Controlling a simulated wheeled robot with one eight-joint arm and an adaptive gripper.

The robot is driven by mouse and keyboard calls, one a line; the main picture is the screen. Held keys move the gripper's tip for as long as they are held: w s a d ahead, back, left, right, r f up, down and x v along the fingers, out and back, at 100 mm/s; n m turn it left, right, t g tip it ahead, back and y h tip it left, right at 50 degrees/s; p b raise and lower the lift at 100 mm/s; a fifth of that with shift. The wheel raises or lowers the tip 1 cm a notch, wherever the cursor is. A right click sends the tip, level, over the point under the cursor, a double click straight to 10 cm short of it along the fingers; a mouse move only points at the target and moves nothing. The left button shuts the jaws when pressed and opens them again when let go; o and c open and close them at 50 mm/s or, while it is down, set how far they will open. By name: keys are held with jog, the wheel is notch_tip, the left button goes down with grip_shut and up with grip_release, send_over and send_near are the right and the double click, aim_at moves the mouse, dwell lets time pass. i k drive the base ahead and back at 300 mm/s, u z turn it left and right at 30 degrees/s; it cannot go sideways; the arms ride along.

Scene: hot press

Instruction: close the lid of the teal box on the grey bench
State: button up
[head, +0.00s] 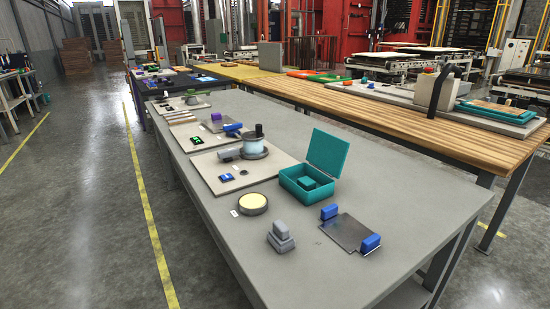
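The teal box (305,185) stands on the grey bench (400,178) in the head view, right of the bench's middle. Its lid (328,151) is open and stands up at the back, tilted slightly backward. A small teal block (306,182) shows inside the box. My gripper is not in view.
A grey metal plate with blue end blocks (348,232) lies in front of the box. A grey stepped block (281,237) and a round cream-topped disc (252,204) are to its left. A board with a glass vessel (255,145) is behind-left. The bench's right side is clear.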

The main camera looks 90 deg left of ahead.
aim_at(328, 152)
jog(key=u, duration=1.3)
jog(key=i, duration=3.15)
jog(key=u, duration=3.1)
